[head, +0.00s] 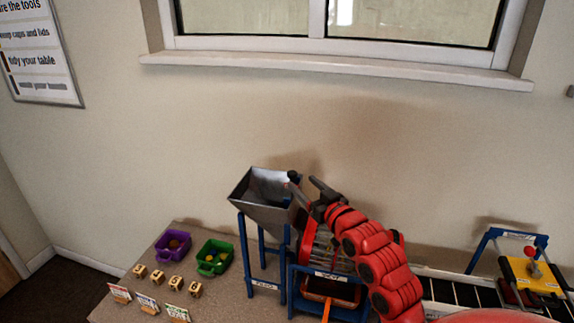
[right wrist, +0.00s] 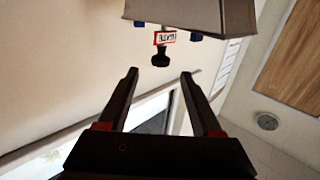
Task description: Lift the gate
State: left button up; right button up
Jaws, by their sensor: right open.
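The grey metal hopper (head: 262,196) stands on a blue frame in the middle of the table in the head view. In the right wrist view its grey body (right wrist: 195,12) is at the top, with the gate's small red-edged label (right wrist: 165,38) and black knob (right wrist: 160,58) below it. My right gripper (head: 303,184) is at the hopper's right side, and it also shows in the right wrist view (right wrist: 160,73). Its fingers are apart with nothing between them. The knob is just beyond the fingertips, roughly centred. My left gripper is not in view.
A purple bin (head: 172,246) and a green bin (head: 214,258) stand left of the hopper, with several wooden blocks (head: 157,277) and cards (head: 148,304) in front. A blue-framed labelled unit (head: 292,290) is under my right arm. A conveyor (head: 465,292) and yellow box (head: 528,277) are at right.

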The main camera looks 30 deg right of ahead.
jog(key=w+p, duration=0.2)
jog(key=w, duration=0.8)
jog(key=shift+d+p, duration=0.3)
jog(key=shift+d, duration=0.05)
jog(key=shift+c, duration=0.3)
grip_shut()
